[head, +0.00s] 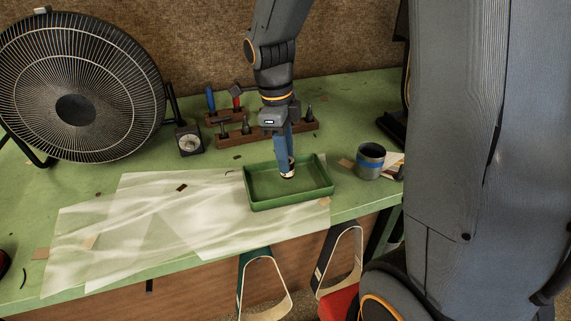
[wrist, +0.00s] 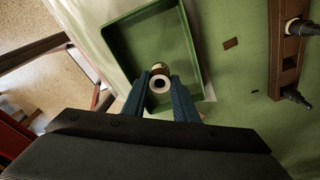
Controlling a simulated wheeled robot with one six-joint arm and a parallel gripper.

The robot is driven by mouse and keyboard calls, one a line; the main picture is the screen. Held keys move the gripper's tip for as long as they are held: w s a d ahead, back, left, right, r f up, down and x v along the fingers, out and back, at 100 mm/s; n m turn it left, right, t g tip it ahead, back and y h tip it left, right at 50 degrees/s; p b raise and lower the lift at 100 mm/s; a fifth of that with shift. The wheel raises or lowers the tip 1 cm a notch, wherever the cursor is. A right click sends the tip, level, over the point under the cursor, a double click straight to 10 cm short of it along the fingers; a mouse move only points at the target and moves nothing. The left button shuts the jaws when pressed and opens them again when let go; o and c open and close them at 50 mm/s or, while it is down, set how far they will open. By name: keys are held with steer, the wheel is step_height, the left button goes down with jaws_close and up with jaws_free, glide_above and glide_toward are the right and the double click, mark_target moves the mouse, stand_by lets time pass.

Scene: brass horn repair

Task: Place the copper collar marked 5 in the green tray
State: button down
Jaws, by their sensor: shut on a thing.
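My gripper (head: 287,172) reaches down over the green tray (head: 262,204), which stands on the bench near its front edge. In the wrist view my gripper (wrist: 160,91) is shut on a small ring-shaped collar (wrist: 160,70), with a pale end face, a dark bore and a brassy band. The collar also shows below the fingertips in the head view (head: 288,175). It is inside the outline of the tray; I cannot tell whether it touches the floor. No number is readable on it. The rest of the tray looks empty.
Wooden tool racks (head: 232,139) and a small dial gauge (head: 189,140) stand behind. A large fan (head: 75,90) is at left. Pale sheets (head: 160,220) lie left of the tray.

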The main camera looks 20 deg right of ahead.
steer(key=shift+f, duration=1.5)
steer(key=shift+f, duration=0.1)
steer(key=c, duration=1.4)
jaws_free()
step_height(320, 180, up, 12)
steer(key=a+b, duration=0.1)
steer(key=shift+w+a+b, duration=0.15)
steer(key=shift+w+b, duration=0.2)
steer(key=shift+w, duration=0.05)
steer(key=shift+s, duration=0.1)
